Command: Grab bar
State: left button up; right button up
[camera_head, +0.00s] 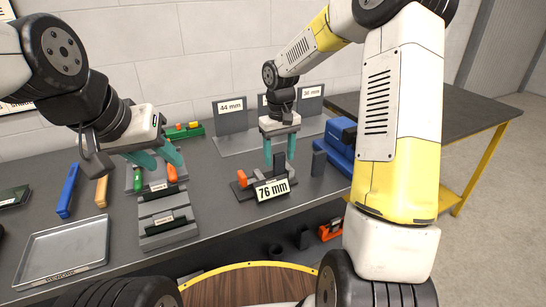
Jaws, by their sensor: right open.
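Several bar-like things show, and I cannot tell which one is the bar. A dark upright block (319,162) stands right of the 76 mm fixture. The fixture (272,189) has an orange part (242,179) at its left and a dark upright piece (278,167) behind its label. My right gripper (279,152) points down above this fixture, its teal fingers apart with nothing seen between them. A blue bar (68,190) and a tan bar (101,191) lie at the left. My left gripper (162,160) has its teal fingers apart, above a grey holder with green and orange handles.
A metal tray (62,254) lies at the front left. A grey stepped rack (167,217) stands right of it. Grey uprights labelled 44 mm (232,114) and 36 mm stand at the back. A blue case (341,145) is at the right. My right arm covers the right side.

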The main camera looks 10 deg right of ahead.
jog(key=shift+f, duration=0.25)
grip_shut()
